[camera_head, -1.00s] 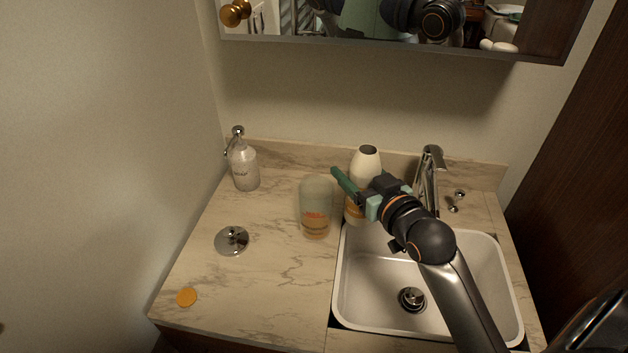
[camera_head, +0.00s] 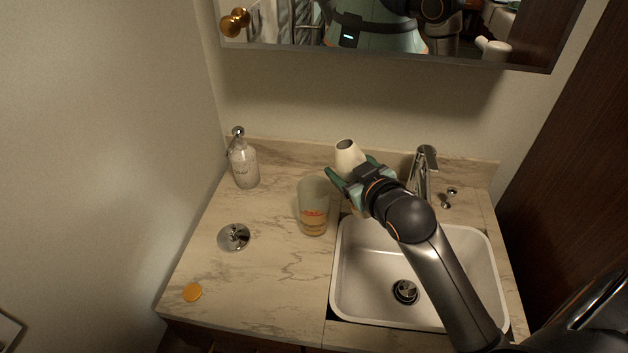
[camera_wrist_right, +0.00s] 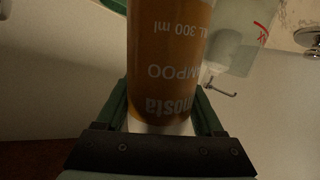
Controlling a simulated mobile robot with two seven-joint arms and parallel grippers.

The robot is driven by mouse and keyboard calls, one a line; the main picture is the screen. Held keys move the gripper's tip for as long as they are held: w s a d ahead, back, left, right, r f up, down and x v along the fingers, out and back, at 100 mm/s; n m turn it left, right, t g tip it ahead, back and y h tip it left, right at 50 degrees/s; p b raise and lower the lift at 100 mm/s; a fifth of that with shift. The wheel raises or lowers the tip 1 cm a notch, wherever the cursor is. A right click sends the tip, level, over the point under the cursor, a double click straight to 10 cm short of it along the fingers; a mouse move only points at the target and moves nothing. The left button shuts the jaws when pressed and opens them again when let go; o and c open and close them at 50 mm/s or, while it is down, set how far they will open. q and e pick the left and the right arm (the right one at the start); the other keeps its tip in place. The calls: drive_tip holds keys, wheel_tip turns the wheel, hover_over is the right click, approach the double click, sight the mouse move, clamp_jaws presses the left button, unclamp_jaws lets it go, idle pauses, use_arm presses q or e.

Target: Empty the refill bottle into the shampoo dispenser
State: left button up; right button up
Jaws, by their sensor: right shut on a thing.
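The refill bottle (camera_head: 346,155) has a white open neck and a brown-orange body. My right gripper (camera_head: 352,180) is shut around it, just right of the dispenser, and its top leans slightly left. I cannot tell whether its base clears the counter. In the right wrist view, the bottle's printed body (camera_wrist_right: 170,60) fills the space between the fingers (camera_wrist_right: 165,112). The shampoo dispenser (camera_head: 313,203) is a frosted, open-topped container with red lettering and amber liquid low inside. It shows partly in the right wrist view (camera_wrist_right: 236,35). My left gripper is out of view.
A chrome pump top (camera_head: 234,237) and an orange cap (camera_head: 192,292) lie on the left counter. A second pump bottle (camera_head: 244,166) stands in the back left corner. The sink (camera_head: 385,300) and faucet (camera_head: 424,170) are at right. A mirror cabinet (camera_head: 390,55) hangs above.

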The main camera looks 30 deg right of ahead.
drive_tip(key=shift+w+a+r+n+g+h+p, duration=0.15)
drive_tip(key=shift+r+n+g+p, duration=0.15)
drive_tip(key=shift+r+p, duration=0.2)
drive_tip(key=shift+w+a+r+n+g+h+p, duration=0.1)
drive_tip(key=shift+r+n+g+h+p, duration=0.1)
drive_tip(key=shift+r+n+p, duration=0.3)
drive_tip(key=n+g+h, duration=0.1)
drive_tip(key=f+n+g+p, duration=0.1)
drive_tip(key=n+g+h, duration=0.1)
drive_tip(key=shift+s+d+f+h, duration=0.35)
drive_tip(key=shift+d, duration=0.05)
drive_tip(key=f+g, duration=0.1)
drive_tip(key=f+n+h, duration=0.1)
drive_tip(key=shift+s+d+f+n+g+h, duration=0.2)
drive_tip(key=shift+f+n+g+h, duration=0.1)
drive_tip(key=shift+f+g, duration=0.1)
drive_tip(key=shift+r+n+g+h, duration=0.5)
drive_tip(key=shift+r+n+h, duration=0.1)
drive_tip(key=shift+r+h, duration=0.1)
drive_tip(key=shift+s+d+f, duration=0.1)
drive_tip(key=shift+s+d, duration=0.15)
drive_tip(key=shift+d, duration=0.1)
